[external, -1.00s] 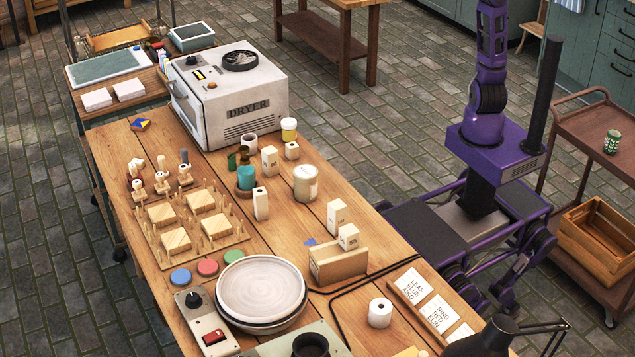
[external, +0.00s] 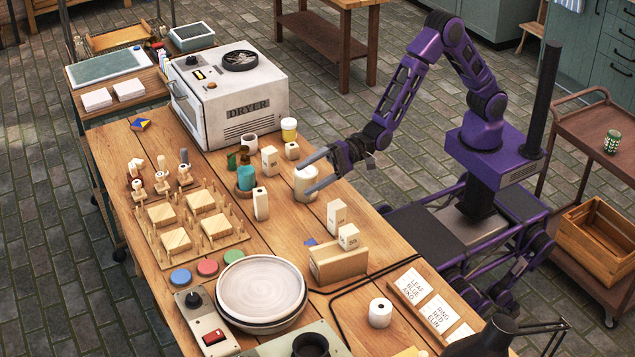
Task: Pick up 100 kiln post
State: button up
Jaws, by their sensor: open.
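Several cream kiln posts stand on the wooden table: one at the centre (external: 261,204), one near the dryer (external: 270,160), a short one (external: 291,151) to its right, a tall one (external: 337,218) and a shorter one (external: 349,237) by the wooden box. Their printed numbers are too small to read, so I cannot tell which is the 100 post. My gripper (external: 306,176) is open and empty, reaching over the table from the right, its fingers pointing left. One finger overlaps a cream jar (external: 304,179) in the picture; I cannot tell whether they touch.
A white dryer (external: 230,105) stands at the back. A wooden box (external: 337,264), stacked plates (external: 262,288) and a pegged board (external: 188,222) occupy the front and left.

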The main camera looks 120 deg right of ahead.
jog(key=s+d+f+m, duration=0.1)
jog(key=s+f+m, duration=0.4)
jog(key=f, duration=0.4)
jog(key=m+g+h, duration=0.1)
jog(key=m+g, duration=0.2)
jog(key=m, duration=0.8)
send_near(331, 216)
jog(key=b+x, duration=0.1)
jog(key=x, duration=0.2)
jog(key=shift+w+f, duration=0.1)
jog(key=shift+w, duration=0.15)
jog(key=shift+w+f, duration=0.15)
jog(key=x, duration=0.7)
jog(key=shift+b, duration=0.4)
jog(key=shift+c, duration=0.3)
grip_shut()
